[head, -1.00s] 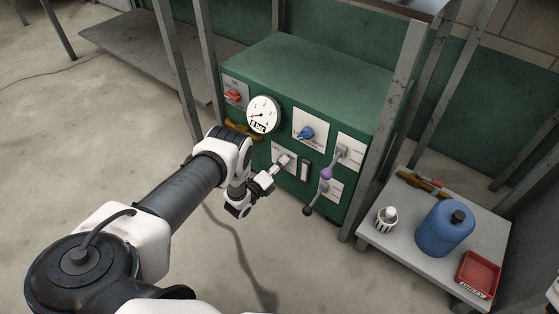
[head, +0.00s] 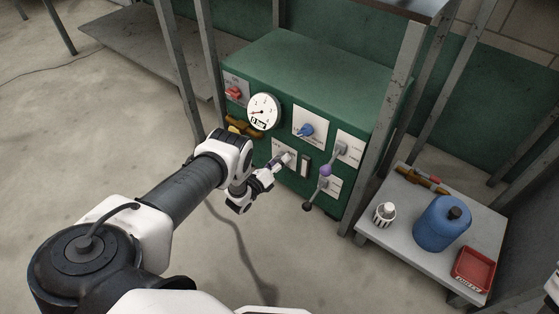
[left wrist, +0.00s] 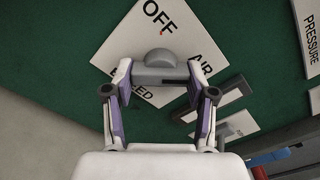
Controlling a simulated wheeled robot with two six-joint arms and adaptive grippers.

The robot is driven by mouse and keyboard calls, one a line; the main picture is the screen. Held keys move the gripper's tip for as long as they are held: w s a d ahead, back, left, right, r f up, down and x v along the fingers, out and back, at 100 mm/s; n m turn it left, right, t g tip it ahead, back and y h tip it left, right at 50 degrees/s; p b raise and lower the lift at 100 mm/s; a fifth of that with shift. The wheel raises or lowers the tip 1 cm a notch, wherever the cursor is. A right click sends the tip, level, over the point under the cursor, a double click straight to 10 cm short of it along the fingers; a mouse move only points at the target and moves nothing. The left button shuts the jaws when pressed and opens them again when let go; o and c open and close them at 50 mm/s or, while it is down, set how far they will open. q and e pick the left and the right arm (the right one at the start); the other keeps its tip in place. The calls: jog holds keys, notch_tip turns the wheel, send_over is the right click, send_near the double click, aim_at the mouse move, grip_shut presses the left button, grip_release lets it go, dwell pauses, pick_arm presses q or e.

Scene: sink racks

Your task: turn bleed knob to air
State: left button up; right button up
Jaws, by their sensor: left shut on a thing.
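The bleed knob (left wrist: 160,66) is grey and sits on a white plate (left wrist: 132,38) marked OFF, AIR and BLEED, on the green cabinet's front. In the left wrist view the plate looks tilted, with OFF at the top, AIR at the right and BLEED at the lower left. A small red dot shows under OFF, above the knob. My left gripper (left wrist: 160,75) is shut on the knob, one finger on each side of it. In the head view my left gripper (head: 277,167) reaches the plate and partly hides the knob.
A low table (head: 400,246) at the right holds a blue jug (head: 440,226) and a red tray (head: 474,270).

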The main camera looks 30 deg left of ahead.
pick_arm(q)
jog(key=o, duration=1.2)
jog(key=shift+c, duration=0.2)
jog(key=s, duration=1.2)
jog(key=shift+a, duration=0.45)
jog(key=shift+w, duration=0.1)
